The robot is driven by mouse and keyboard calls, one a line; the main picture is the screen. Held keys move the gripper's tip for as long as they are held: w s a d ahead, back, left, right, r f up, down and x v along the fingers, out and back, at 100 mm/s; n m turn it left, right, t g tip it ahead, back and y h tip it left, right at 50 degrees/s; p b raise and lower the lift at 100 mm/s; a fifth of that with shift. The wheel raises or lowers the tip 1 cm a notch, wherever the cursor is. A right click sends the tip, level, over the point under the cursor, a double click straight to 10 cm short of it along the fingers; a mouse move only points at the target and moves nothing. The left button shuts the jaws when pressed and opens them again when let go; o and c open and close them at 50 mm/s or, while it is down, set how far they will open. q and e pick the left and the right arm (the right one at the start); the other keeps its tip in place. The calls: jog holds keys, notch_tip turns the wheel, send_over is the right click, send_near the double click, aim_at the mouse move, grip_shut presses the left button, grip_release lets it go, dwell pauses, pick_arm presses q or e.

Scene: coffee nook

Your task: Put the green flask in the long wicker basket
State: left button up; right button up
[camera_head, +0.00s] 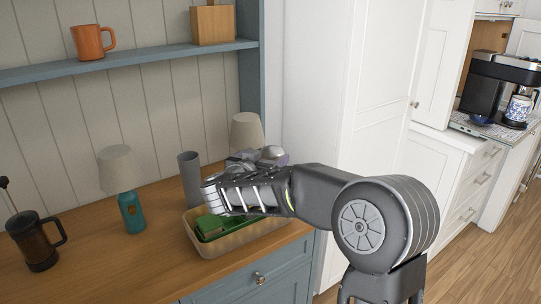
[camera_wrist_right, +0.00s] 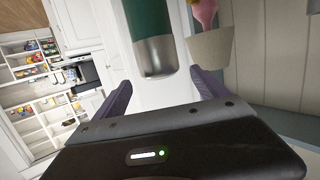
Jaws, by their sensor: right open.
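The green flask (camera_wrist_right: 150,35) has a dark green body and a silver end. In the right wrist view, which looks upside down, its silver end lies between the two fingers of my right gripper (camera_wrist_right: 161,80), with space on both sides. In the head view my right gripper (camera_head: 264,157) is above the far end of the basket, and the arm hides most of the flask. A small rounded silver top there may be its end. The long beige basket (camera_head: 241,240) stands on the counter below my right arm, with a green object (camera_head: 212,228) inside. My left gripper is out of view.
A grey cylinder (camera_head: 190,178) stands behind the basket. A teal lamp (camera_head: 131,212) and a dark coffee press (camera_head: 38,243) stand to the left. A pale lampshade (camera_head: 247,132) is behind my gripper. The shelf (camera_head: 130,58) holds an orange mug (camera_head: 89,43). The front-left counter is clear.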

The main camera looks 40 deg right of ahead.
jog(key=v, duration=0.6)
jog(key=shift+s+a, duration=0.15)
jog(key=shift+a, duration=0.1)
dwell(0.5)
